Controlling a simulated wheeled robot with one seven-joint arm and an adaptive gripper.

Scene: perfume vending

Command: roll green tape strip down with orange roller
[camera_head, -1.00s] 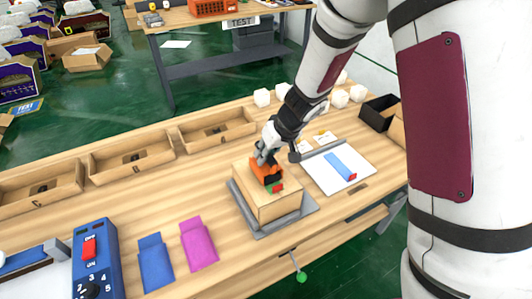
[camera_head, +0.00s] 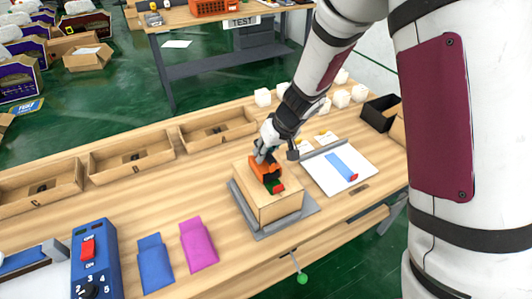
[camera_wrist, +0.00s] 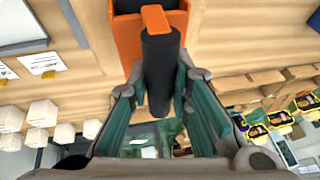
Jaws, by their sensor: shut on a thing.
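My gripper (camera_head: 263,154) is shut on the dark handle of the orange roller (camera_head: 262,167). The wrist view shows the black handle between my fingers (camera_wrist: 158,82) and the orange roller frame (camera_wrist: 124,38) ahead. The roller is over the top of a cardboard box (camera_head: 273,212), seemingly at its surface; exact contact is hard to tell. The rest of the strip is hidden by the roller.
The box stands on a grey plate (camera_head: 247,223) on the wooden table. To its right lies a white board (camera_head: 360,180) with a blue strip. Blue (camera_head: 155,263) and magenta (camera_head: 198,245) pouches lie to the left. Wooden trays (camera_head: 130,157) and white cubes stand behind.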

